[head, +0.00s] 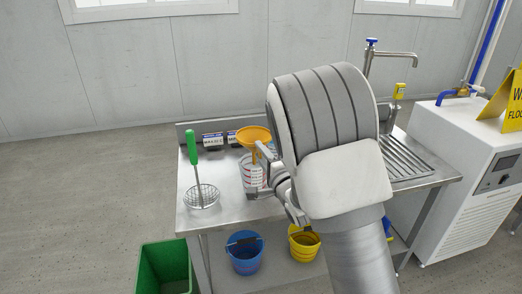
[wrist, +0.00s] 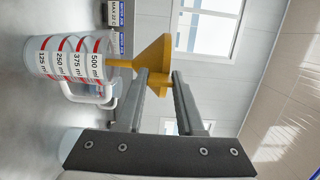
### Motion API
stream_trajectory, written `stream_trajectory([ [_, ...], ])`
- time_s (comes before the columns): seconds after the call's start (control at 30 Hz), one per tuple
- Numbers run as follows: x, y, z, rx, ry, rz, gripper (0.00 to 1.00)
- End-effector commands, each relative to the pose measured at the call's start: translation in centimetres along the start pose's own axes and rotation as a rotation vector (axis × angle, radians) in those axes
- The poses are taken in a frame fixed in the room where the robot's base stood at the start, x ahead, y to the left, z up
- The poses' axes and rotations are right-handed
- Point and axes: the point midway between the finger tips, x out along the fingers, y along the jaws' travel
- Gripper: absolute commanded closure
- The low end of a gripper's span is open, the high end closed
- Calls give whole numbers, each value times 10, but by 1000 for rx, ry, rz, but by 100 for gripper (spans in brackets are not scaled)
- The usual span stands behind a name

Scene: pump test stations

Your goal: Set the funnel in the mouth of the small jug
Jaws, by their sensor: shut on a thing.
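The orange-yellow funnel (head: 254,134) is upright, just above the clear jug (head: 250,176) with red markings on the steel bench. In the wrist view, which is turned sideways, the funnel (wrist: 153,60) points its spout at the mouth of the jug (wrist: 72,55). The spout tip is at the rim; I cannot tell whether it is inside. My gripper (wrist: 158,77) is shut on the funnel, with a finger on each side. In the head view my gripper (head: 264,152) is partly hidden by my own arm.
Small labelled blocks (head: 213,141) stand at the back. A sink tap (head: 372,60) is at the right. Blue (head: 244,254) and yellow (head: 303,243) buckets sit below; a green bin (head: 164,266) stands on the floor.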

Motion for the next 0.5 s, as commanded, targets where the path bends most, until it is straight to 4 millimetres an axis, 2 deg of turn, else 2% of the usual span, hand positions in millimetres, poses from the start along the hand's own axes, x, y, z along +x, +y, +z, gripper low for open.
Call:
stream_trajectory([
  [0.5, 0, 45, 0, 1, 0, -1, 100],
])
